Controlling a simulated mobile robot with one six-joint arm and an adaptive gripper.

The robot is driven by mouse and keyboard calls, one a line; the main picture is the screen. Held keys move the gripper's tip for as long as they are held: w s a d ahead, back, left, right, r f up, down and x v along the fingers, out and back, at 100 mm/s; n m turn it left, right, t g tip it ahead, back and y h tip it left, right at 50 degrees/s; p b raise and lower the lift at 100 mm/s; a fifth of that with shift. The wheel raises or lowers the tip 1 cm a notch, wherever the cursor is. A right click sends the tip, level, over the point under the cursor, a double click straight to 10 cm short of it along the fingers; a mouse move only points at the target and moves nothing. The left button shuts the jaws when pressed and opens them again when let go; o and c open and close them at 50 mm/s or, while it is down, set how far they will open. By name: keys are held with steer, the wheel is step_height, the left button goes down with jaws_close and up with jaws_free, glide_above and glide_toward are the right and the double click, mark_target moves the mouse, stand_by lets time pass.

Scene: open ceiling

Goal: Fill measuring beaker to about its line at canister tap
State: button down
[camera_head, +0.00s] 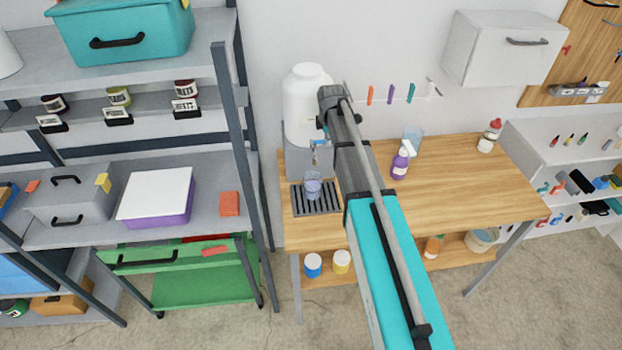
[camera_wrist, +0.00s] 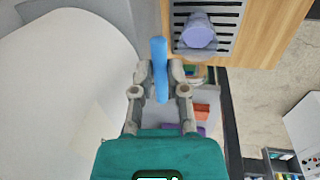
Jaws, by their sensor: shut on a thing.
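The white canister (camera_head: 303,98) stands on a grey stand at the left end of the wooden bench. It also fills the left of the wrist view (camera_wrist: 65,95). My gripper (camera_wrist: 160,72) is shut on the blue tap handle (camera_wrist: 159,58), with one finger on each side of it. The measuring beaker (camera_head: 313,186) stands upright on the slotted drip tray (camera_head: 333,208) below the tap. It also shows at the top of the wrist view (camera_wrist: 198,34), tinted pale purple. I cannot make out its line, its liquid level or any stream.
The bench's right part is mostly clear. A shelf rack with a dark upright (camera_head: 236,140) stands close on the left.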

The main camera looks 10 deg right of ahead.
steer(key=shift+s+m, duration=0.15)
steer(key=shift+m, duration=0.25)
steer(key=shift+w+n, duration=0.4)
steer(key=shift+n, duration=0.5)
steer(key=shift+w, duration=0.15)
steer(key=c, duration=0.5)
jaws_free()
steer(key=shift+c, duration=0.2)
steer(key=shift+r, duration=0.1)
